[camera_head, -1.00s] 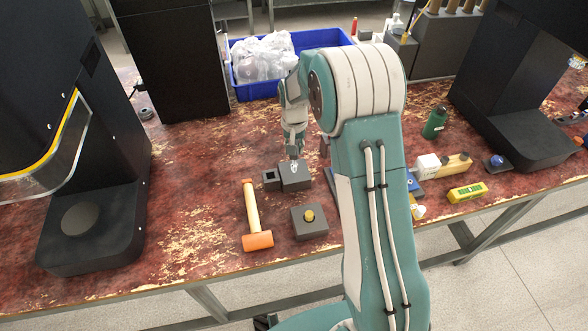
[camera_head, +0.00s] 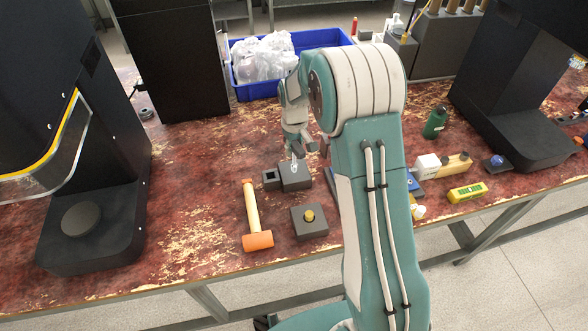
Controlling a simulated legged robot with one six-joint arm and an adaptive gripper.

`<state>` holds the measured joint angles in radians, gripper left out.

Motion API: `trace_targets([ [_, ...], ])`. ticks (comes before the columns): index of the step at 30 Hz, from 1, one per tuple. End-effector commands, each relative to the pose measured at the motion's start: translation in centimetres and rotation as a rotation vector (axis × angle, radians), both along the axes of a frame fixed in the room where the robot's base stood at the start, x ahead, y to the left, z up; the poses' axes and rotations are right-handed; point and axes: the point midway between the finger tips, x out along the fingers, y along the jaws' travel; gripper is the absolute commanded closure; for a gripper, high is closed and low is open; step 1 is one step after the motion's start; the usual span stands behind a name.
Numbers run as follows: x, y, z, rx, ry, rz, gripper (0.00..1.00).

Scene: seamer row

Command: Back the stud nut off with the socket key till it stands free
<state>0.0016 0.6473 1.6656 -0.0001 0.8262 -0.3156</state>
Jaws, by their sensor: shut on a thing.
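My gripper (camera_head: 297,146) points down over a dark grey block (camera_head: 297,180) in the middle of the bench. It is shut on the socket key (camera_head: 294,165), a small pale metal piece that stands about upright between the fingers and the block top. The stud nut does not show; the key and gripper cover that spot. I cannot tell how far the nut sits up on its stud. A smaller dark block with an opening (camera_head: 270,179) adjoins the left side of the grey block.
An orange-headed mallet (camera_head: 257,240) lies left of a grey block with a yellow knob (camera_head: 309,216). A blue crate (camera_head: 258,91) of clear bags stands behind. A green bottle (camera_head: 435,122) and yellow level (camera_head: 467,192) lie right of my arm.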

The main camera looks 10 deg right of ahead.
Motion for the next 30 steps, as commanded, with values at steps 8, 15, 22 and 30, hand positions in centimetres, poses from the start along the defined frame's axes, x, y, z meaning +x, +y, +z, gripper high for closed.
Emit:
trace_targets([
  [8, -0.29, -0.04, -0.33, -0.001, 0.011, 0.050, 1.00],
  [15, -0.29, -0.06, -0.35, 0.001, 0.012, 0.292, 1.00],
  [22, -0.30, -0.07, -0.36, 0.001, 0.012, 0.329, 1.00],
  [30, -0.25, -0.06, 0.02, 0.001, 0.010, 0.327, 1.00],
])
